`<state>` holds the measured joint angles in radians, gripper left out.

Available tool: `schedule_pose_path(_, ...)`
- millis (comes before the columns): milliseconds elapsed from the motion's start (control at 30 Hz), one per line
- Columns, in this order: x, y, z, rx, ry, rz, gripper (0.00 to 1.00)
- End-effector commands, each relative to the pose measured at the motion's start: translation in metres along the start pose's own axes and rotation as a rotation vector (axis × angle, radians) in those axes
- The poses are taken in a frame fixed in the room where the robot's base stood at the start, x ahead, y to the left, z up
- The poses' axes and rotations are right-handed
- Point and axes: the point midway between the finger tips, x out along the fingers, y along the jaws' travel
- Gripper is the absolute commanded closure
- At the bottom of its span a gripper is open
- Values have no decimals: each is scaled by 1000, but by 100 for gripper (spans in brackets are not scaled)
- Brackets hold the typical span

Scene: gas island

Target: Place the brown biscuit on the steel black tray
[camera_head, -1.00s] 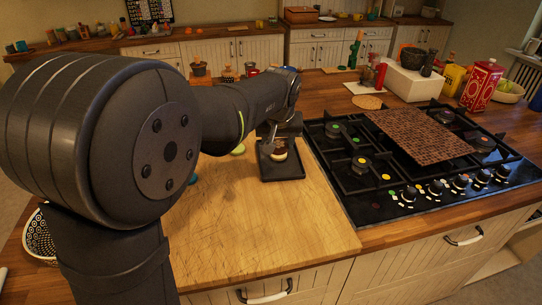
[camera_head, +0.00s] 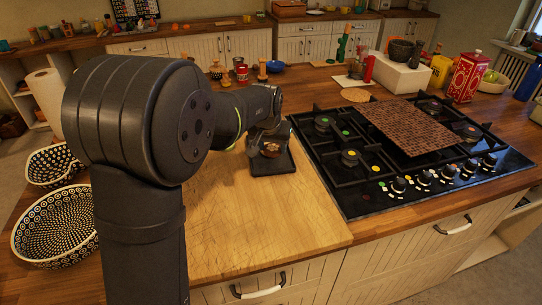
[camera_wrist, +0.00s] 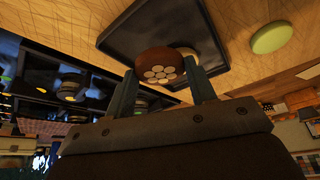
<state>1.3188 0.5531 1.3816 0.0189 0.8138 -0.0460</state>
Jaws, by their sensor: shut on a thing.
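The steel black tray (camera_head: 284,167) lies on the wooden board, left of the hob. It also shows in the wrist view (camera_wrist: 150,25). My gripper (camera_wrist: 161,75) is shut on the brown biscuit (camera_wrist: 158,60), a round dark brown piece with several pale discs on the side facing the wrist camera. In the head view my gripper (camera_head: 268,147) is over the tray and partly covers the biscuit. A cream round piece (camera_wrist: 187,51) shows just behind the biscuit, at the tray. I cannot tell whether the biscuit touches the tray or the cream piece.
A green round piece (camera_wrist: 271,38) lies on the board beside the tray. The black hob (camera_head: 350,195) with a brown patterned board (camera_head: 415,130) is to the right. Patterned bowls (camera_head: 55,225) stand at the left. The front of the wooden board (camera_head: 260,220) is clear.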

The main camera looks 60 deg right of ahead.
Motion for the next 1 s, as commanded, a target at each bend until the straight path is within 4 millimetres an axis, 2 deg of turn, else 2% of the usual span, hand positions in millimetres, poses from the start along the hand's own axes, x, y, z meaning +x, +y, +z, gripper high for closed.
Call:
schedule_pose_path(167, 10, -4, 2, 0, -3, 0, 72)
schedule_pose_path(400, 39, -4, 14, 0, -3, 0, 72)
schedule_pose_path(767, 43, -4, 16, -1, -1, 0, 72)
schedule_pose_path(800, 43, -4, 16, -1, 0, 0, 46)
schedule_pose_path(900, 43, -4, 16, -1, 0, 0, 28)
schedule_pose_path(1000, 43, -4, 16, -1, 0, 0, 28)
